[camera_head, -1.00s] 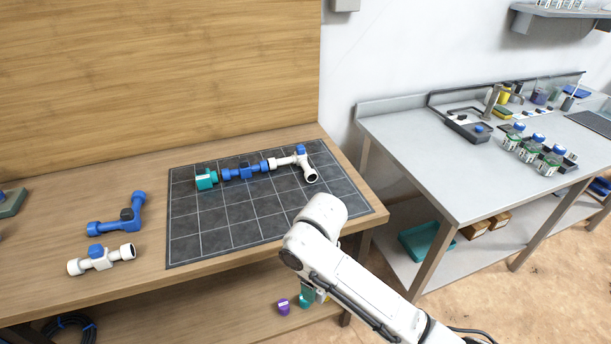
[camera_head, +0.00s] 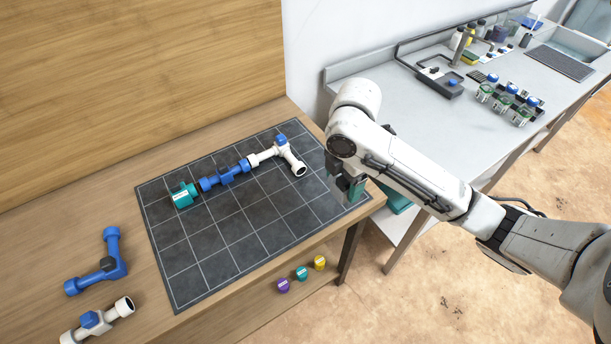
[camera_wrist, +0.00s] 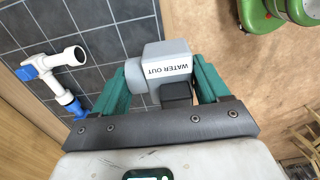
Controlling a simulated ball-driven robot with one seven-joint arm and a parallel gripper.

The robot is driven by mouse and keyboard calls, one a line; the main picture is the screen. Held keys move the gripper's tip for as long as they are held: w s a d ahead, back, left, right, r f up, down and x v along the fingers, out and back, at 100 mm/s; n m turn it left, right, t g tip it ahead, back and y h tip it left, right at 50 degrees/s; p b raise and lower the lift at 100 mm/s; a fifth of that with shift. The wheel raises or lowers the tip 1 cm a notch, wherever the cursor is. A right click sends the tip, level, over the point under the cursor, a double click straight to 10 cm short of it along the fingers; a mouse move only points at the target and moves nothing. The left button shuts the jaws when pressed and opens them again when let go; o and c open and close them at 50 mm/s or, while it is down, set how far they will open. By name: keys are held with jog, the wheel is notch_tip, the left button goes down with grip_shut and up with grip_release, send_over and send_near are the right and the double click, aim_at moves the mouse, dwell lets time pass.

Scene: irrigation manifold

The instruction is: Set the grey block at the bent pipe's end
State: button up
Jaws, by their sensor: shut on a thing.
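My gripper (camera_head: 350,192) is shut on a grey block (camera_wrist: 166,62) labelled "WATER OUT", held between its green fingers in the wrist view. In the head view the gripper hangs by the mat's right corner, and the block is mostly hidden. A white bent pipe (camera_head: 284,152) with a blue knob lies on the dark grid mat (camera_head: 240,235), its open end facing the front right. It also shows in the wrist view (camera_wrist: 58,60), left of the held block and apart from it. A blue pipe (camera_head: 223,176) and a teal labelled block (camera_head: 184,196) continue the line to its left.
A loose blue elbow pipe (camera_head: 104,264) and a white valve piece (camera_head: 97,320) lie on the bench left of the mat. Several coloured caps (camera_head: 302,272) sit on the lower shelf. A grey bench (camera_head: 480,130) stands to the right. The mat's front half is clear.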

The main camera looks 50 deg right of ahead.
aim_at(310, 187)
jog(key=w+f+b, duration=0.1)
jog(key=w+f, duration=0.1)
jog(key=w, duration=0.1)
jog(key=w+d+f+b, duration=0.1)
jog(key=w+f, duration=0.2)
jog(key=w+d+f+b, duration=0.1)
jog(key=w+f+b, duration=0.1)
jog(key=w, duration=0.2)
jog(key=shift+d+f, duration=0.2)
jog(key=shift+w+d+f+b, duration=0.2)
jog(key=shift+w+f+b, duration=0.65)
jog(key=shift+b, duration=0.1)
jog(key=shift+w+f+p, duration=0.2)
jog(key=shift+f+p, duration=0.2)
jog(key=shift+f, duration=1.25)
jog(key=shift+f, duration=0.35)
